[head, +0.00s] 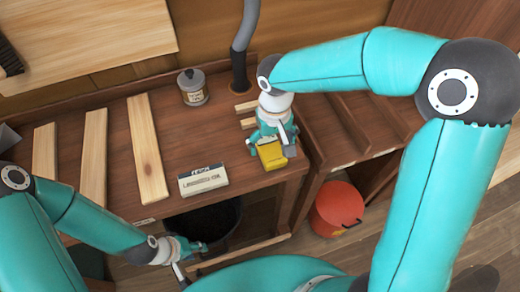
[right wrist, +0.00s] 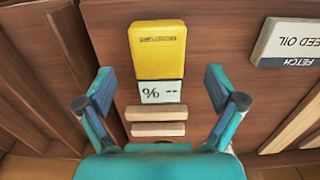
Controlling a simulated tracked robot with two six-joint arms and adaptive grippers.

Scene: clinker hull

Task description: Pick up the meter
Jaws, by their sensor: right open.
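The meter (head: 270,155) is a yellow box near the front right of the wooden bench. In the right wrist view the meter (right wrist: 158,50) shows its yellow body and a pale display reading "% --". My right gripper (head: 273,143) is over the meter, partly covering it in the head view. In the right wrist view the right gripper (right wrist: 160,90) is open, with one finger on each side of the meter's display end and visible gaps to both. My left gripper (head: 192,250) is low at the bench's front, away from the meter; its jaw opening is unclear.
A linseed oil box (head: 203,180) lies left of the meter. Small wooden blocks (right wrist: 158,129) lie close to its display end. A grey-lidded tin (head: 193,88), hose (head: 243,40) and wooden planks (head: 147,148) are on the bench. A red bucket (head: 336,208) stands below right.

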